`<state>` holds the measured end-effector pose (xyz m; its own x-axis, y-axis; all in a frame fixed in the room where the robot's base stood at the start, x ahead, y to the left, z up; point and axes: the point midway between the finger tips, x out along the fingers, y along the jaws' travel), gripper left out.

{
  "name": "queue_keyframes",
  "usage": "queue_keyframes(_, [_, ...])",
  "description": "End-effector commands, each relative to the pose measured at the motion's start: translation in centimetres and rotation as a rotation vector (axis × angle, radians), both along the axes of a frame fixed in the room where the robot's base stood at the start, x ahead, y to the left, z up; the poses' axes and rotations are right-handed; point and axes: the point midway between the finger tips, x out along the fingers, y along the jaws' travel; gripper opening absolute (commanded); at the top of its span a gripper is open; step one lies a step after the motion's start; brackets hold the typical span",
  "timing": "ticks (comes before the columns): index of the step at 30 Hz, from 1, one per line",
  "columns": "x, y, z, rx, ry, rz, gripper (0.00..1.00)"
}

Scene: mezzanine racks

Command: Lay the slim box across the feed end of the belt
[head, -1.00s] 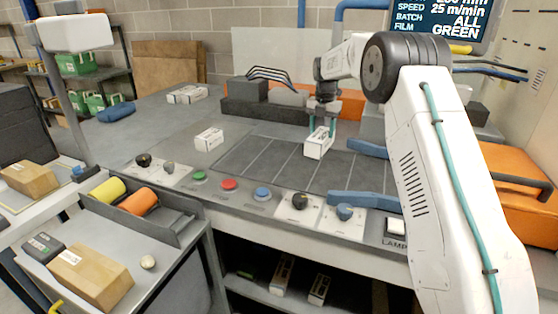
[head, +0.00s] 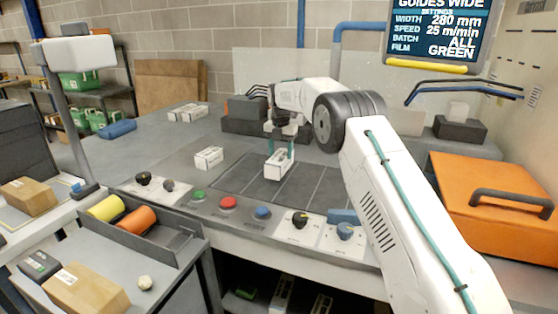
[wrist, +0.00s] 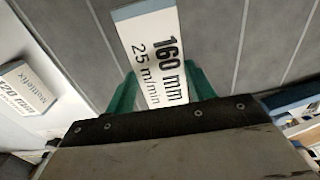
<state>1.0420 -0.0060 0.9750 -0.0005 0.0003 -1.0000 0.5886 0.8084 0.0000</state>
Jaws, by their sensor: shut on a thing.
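A slim white box (head: 277,166) is in my gripper (head: 281,150), above or on the left part of the dark belt (head: 312,186); I cannot tell whether it touches. In the wrist view the box (wrist: 150,50) reads "160 mm, 25 m/min" and sticks out from between the teal fingers of my gripper (wrist: 160,92). The gripper is shut on it. The belt (wrist: 225,45) shows under it with thin cross lines. A second white box (head: 209,158) lies just left of the belt; a printed white box also shows at the left in the wrist view (wrist: 25,88).
Knobs and buttons, including a red one (head: 228,203), line the front edge. Dark blocks (head: 245,125) stand behind the belt. An orange lidded case (head: 490,215) is at right. A screen (head: 440,28) reads width 280 mm, speed 25 m/min. More white boxes (head: 188,113) lie behind.

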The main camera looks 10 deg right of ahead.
Motion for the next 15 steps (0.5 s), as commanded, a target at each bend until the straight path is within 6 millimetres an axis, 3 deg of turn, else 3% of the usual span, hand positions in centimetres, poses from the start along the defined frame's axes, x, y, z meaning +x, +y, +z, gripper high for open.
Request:
queue_keyframes(2, [0.2, 0.9, -0.2, 0.000, 0.000, 0.002, 0.23])
queue_keyframes(8, [0.1, 0.6, -3.2, -0.001, -0.001, 0.000, 0.23])
queue_keyframes(15, [0.2, 0.6, -3.5, 0.000, -0.002, 0.000, 0.23])
